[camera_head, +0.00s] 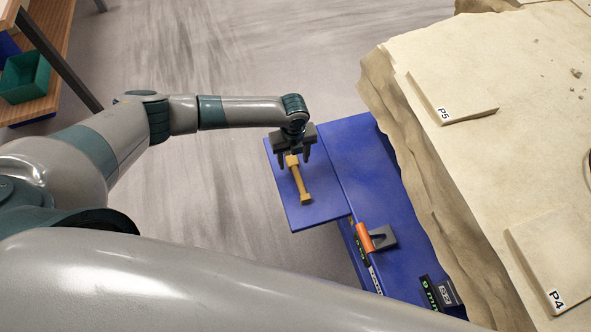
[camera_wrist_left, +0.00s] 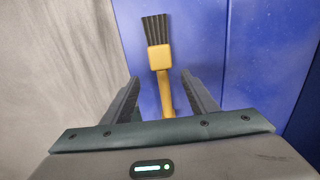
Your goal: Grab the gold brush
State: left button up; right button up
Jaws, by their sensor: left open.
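The gold brush (camera_head: 301,183) lies on a blue panel at the left side of the blue cart. In the left wrist view the brush (camera_wrist_left: 159,60) has a gold block and handle with dark bristles pointing away. My left gripper (camera_head: 293,158) is open over the brush. In the left wrist view the handle runs between the two fingers of my left gripper (camera_wrist_left: 160,98), with a gap on each side. I cannot tell whether the fingers touch the panel. The near end of the handle is hidden behind the gripper body. My right gripper is not in view.
The blue cart (camera_head: 362,160) carries an orange-handled tool (camera_head: 366,238) and dark devices with displays (camera_head: 440,294). A large sandy block (camera_head: 480,160) with slabs labelled P5 and P4 stands at right. A green bin (camera_head: 25,77) sits on a wooden shelf at upper left.

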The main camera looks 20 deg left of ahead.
aim_at(294, 166)
pick_arm(q)
jog(key=shift+w+f+p, duration=0.2)
jog(key=shift+f+p, duration=0.15)
jog(key=shift+f, duration=0.35)
jog(key=shift+w+f+p, duration=0.15)
jog(key=shift+f+p, duration=0.15)
jog(key=shift+f, duration=1.6)
jog(key=c, duration=1.2)
